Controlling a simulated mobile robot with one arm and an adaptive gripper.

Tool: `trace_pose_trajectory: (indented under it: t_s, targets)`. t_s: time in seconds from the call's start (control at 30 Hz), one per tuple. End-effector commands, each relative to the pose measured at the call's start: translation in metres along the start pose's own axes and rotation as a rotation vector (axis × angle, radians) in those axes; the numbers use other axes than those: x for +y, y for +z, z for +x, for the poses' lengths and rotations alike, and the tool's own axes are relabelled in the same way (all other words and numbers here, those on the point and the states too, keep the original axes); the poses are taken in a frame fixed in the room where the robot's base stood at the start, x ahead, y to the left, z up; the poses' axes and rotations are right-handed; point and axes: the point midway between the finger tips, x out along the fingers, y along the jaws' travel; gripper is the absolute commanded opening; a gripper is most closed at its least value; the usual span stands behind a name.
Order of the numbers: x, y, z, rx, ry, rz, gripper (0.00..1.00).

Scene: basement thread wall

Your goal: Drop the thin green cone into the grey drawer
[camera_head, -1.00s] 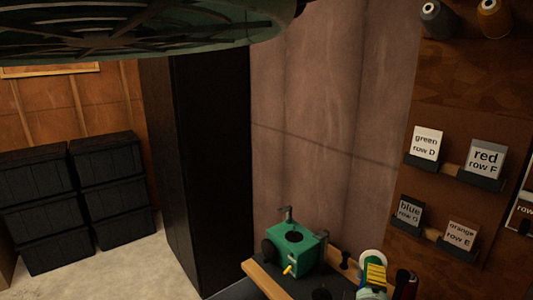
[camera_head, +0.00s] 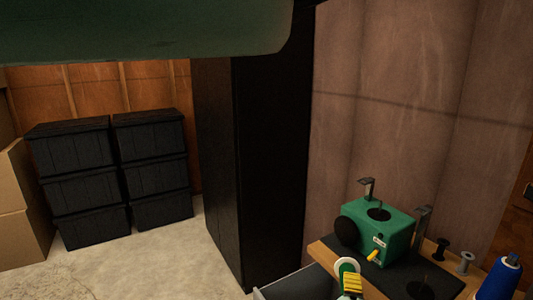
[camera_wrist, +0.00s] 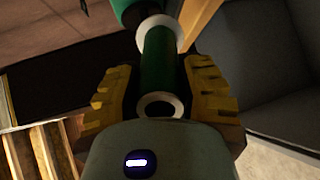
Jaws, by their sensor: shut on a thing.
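The thin green cone (camera_wrist: 158,60) is a dark green tube with white ends. My gripper (camera_wrist: 158,92) has its yellow fingers shut on either side of it. In the head view, the cone's white end and green side (camera_head: 345,266) show at the bottom edge, with my yellow gripper (camera_head: 351,285) against it. The grey drawer (camera_head: 280,283) is partly in view at the bottom, left of the gripper and beside the bench. In the wrist view, the open grey drawer (camera_wrist: 262,50) lies to the right of the cone. Most of its inside is cut off by the frame.
A green machine (camera_head: 380,230) stands on a wooden bench (camera_head: 330,257) with a dark mat. A blue spool (camera_head: 502,275) and small spools stand at the right. A tall black cabinet (camera_head: 275,150) stands behind the drawer. Black bins (camera_head: 80,180) are stacked at the left.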

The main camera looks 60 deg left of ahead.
Motion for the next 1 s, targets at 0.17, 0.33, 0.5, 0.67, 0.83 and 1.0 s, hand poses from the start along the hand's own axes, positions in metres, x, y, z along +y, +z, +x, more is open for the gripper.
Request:
trace_pose_trajectory:
  t_s: [0.17,0.33,0.5,0.67,0.83,1.0]
  targets:
    - [-0.009,-0.001,0.003,0.003,0.001,-0.001,0.09]
    - [-0.026,0.000,0.007,0.001,0.001,0.000,0.09]
    - [-0.045,0.000,0.012,-0.001,0.003,0.001,0.09]
    - [-0.057,0.001,0.015,-0.001,0.004,0.002,0.09]
    - [-0.058,0.001,0.016,-0.001,0.004,0.001,0.09]
    - [-0.058,0.001,0.015,-0.001,0.003,0.001,0.43]
